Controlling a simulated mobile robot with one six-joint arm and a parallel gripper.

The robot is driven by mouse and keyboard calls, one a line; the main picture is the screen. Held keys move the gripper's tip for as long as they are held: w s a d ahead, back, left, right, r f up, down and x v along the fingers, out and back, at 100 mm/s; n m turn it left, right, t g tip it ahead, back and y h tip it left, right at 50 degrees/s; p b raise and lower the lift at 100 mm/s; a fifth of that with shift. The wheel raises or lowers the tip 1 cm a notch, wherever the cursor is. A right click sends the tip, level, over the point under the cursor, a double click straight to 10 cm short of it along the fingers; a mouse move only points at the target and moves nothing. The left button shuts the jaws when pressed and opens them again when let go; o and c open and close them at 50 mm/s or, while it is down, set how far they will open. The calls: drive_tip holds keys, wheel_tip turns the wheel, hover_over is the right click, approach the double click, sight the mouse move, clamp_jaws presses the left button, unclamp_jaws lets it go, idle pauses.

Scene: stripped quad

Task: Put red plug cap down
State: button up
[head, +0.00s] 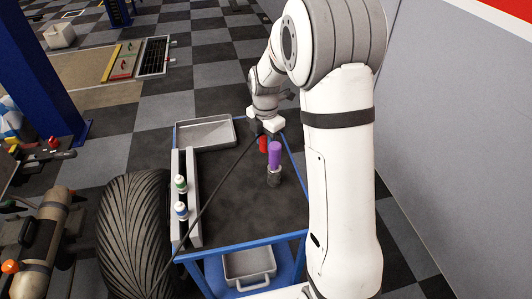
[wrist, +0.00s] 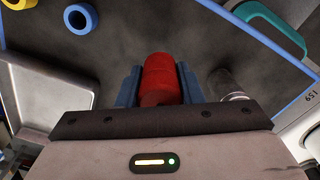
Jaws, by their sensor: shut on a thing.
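The red plug cap (wrist: 161,80) is a red cylinder held between the two blue-grey fingers of my gripper (wrist: 160,85) in the wrist view. In the head view the red cap (head: 263,144) shows just below my gripper (head: 266,132), over the far right part of the dark cart top (head: 230,205). I cannot tell whether the cap touches the surface.
A purple-topped cylinder (head: 275,155) stands close to the cap. A grey tray (head: 205,132) lies at the cart's far left. Two small bottles (head: 181,210) stand along the left side, beside a tyre (head: 135,235). The cart's middle is clear.

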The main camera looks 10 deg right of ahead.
sight(266, 158)
drive_tip(key=shift+f, duration=1.85)
drive_tip(key=shift+b, duration=0.3)
drive_tip(key=shift+f, duration=0.2)
drive_tip(key=o, duration=1)
drive_tip(key=shift+c, duration=0.2)
drive_tip(key=shift+r, duration=0.1)
wheel_tip(266, 158, up, 11)
drive_tip(key=shift+r+p, duration=0.1)
drive_tip(key=shift+p, duration=0.75)
drive_tip(key=shift+r, duration=0.55)
